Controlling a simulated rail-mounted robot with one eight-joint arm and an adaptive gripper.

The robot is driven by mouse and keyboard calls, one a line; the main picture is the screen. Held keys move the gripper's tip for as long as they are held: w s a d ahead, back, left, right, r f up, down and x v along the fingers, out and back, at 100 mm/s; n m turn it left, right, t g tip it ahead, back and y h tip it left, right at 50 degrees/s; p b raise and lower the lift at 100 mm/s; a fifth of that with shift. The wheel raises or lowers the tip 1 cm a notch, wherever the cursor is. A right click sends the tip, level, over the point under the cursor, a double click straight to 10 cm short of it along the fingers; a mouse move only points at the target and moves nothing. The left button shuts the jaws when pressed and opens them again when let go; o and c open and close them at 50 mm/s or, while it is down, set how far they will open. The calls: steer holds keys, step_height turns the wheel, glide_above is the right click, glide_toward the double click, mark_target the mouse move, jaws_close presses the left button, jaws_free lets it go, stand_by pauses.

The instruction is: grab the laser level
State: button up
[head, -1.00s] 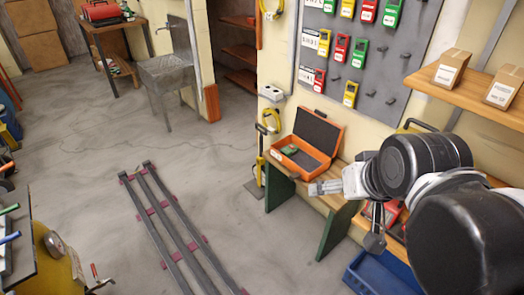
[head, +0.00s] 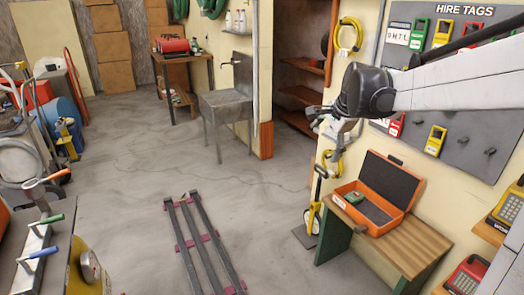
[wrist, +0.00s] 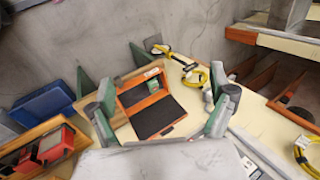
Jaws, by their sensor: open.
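A small green-and-grey device (head: 354,197), which I take for the laser level, lies in the left part of an open orange case (head: 376,212) with a dark foam lining. The case stands on a wooden bench (head: 418,243), its lid up. In the wrist view the device (wrist: 152,73) sits at the far end of the case (wrist: 143,95). My gripper (head: 328,118) is raised above and to the left of the case in the head view. Its fingers are spread and empty; in the wrist view they frame the case from a distance.
A yellow-handled tool (head: 314,204) stands on the floor left of the bench. A grey tag board (head: 455,90) hangs on the wall behind. A red device (head: 468,274) and a yellow one (head: 507,207) are at the right edge. Dark rails (head: 205,245) lie on open floor.

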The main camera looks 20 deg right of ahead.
steer(key=w+d+f+m+b, duration=0.3)
steer(key=w+d+f+m, duration=0.3)
steer(key=d+f, duration=0.45)
steer(key=w+d+f+m+b, duration=0.4)
steer(key=w+d+f+m, duration=0.15)
steer(key=d+f, duration=0.5)
steer(key=m+y+b, duration=0.1)
steer(key=m+b, duration=0.4)
steer(key=m, duration=0.1)
glide_toward(355, 196)
steer(key=shift+n, duration=0.25)
steer(key=x, duration=0.4)
steer(key=shift+d+f, duration=0.3)
steer(key=shift+f, duration=0.2)
steer(key=shift+w+b+x, duration=0.2)
steer(key=shift+b+x, duration=0.75)
steer(key=shift+x, duration=2.05)
steer(key=shift+a+r, duration=0.2)
steer(key=shift+c, duration=0.5)
steer(key=c, duration=1.2)
steer(key=shift+r, duration=0.15)
steer(key=shift+c, duration=0.2)
